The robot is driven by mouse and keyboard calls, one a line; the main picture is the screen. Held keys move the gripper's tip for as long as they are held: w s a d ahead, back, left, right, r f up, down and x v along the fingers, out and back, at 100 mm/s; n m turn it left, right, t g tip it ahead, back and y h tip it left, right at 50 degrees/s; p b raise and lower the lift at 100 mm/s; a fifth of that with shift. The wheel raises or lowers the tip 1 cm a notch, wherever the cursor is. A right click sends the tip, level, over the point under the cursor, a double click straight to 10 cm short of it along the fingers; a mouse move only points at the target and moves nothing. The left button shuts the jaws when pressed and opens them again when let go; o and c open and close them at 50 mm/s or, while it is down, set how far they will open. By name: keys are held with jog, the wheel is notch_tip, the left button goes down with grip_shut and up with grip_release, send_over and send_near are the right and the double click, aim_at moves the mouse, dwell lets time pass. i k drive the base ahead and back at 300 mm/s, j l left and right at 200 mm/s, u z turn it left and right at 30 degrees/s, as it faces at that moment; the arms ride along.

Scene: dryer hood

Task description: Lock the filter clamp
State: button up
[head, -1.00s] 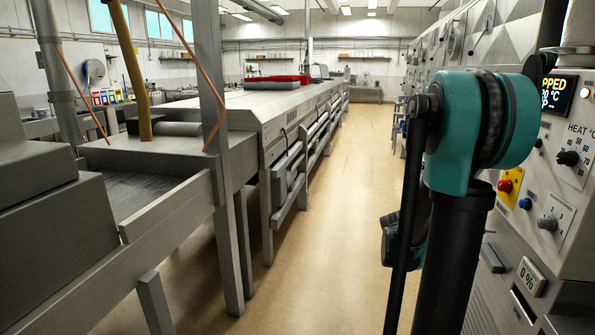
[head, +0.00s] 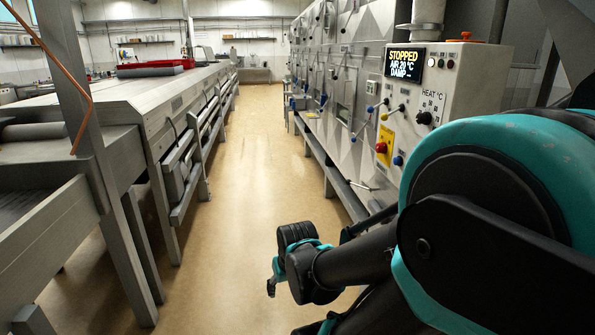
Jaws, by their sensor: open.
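The dryer (head: 345,80) is a long grey machine with a faceted front along the right side of the aisle. Several levers and knobs sit on its front, among them a blue-tipped one (head: 370,109); I cannot tell which part, if any, is the filter clamp. Its control box (head: 458,75) has a display (head: 405,64) reading "STOPPED", "AIR 20 °C" and "DAMP". My arm crosses the lower right and reaches left over the aisle, hiding the lower near part of the machine. I cannot make out my gripper's fingers.
A long grey table line (head: 120,100) with a red item (head: 150,70) on top runs along the left. A red knob on a yellow plate (head: 384,147) sits on the dryer front. The tan floor aisle (head: 245,150) is clear into the distance.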

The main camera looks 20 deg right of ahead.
aim_at(348, 181)
jog(key=z, duration=1.05)
